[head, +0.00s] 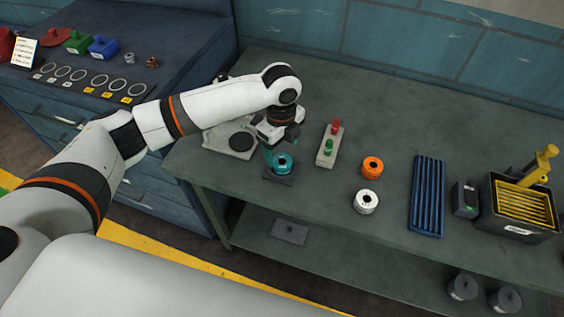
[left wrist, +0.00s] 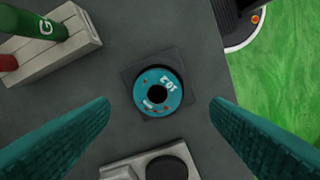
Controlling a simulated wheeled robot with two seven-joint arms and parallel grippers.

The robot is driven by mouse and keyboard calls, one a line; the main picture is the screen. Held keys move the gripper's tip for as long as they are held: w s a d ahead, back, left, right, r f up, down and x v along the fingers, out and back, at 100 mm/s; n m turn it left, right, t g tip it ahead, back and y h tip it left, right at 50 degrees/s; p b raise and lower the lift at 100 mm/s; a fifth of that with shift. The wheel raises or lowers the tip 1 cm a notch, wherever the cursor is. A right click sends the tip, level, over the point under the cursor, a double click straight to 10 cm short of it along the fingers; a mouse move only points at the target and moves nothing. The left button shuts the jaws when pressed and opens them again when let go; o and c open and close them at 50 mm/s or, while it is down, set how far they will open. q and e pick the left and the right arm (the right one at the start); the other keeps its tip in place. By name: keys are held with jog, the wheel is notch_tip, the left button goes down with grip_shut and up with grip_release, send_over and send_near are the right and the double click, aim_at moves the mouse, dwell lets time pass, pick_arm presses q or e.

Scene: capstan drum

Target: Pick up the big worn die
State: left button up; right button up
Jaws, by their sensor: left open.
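A teal ring-shaped die (head: 283,161) with a dark centre hole lies on a dark square pad (head: 277,179) near the table's front edge. In the left wrist view, the die (left wrist: 149,103) has rusty spots and a printed number, and the pad (left wrist: 127,74) shows around it. My left gripper (head: 272,150) is above and near the die. My right gripper is not in view.
A block with red and green pegs (head: 327,148), an orange ring (head: 372,166) and a white ring (head: 366,202) stand to the right. Further right are a blue ribbed tray (head: 427,195) and a black box (head: 517,220). A light plate (head: 230,138) lies to the left.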

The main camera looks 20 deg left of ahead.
aim_at(282, 158)
pick_arm(q)
notch_tip(282, 158, down, 4)
jog(key=shift+d+f+p, duration=0.1)
jog(key=shift+f+p, duration=0.05)
jog(key=shift+p, duration=0.6)
jog(key=shift+w+f, duration=0.1)
jog(key=shift+f, duration=0.45)
jog(key=c, duration=1.4)
jog(key=shift+c, duration=0.5)
jog(key=shift+r, duration=0.1)
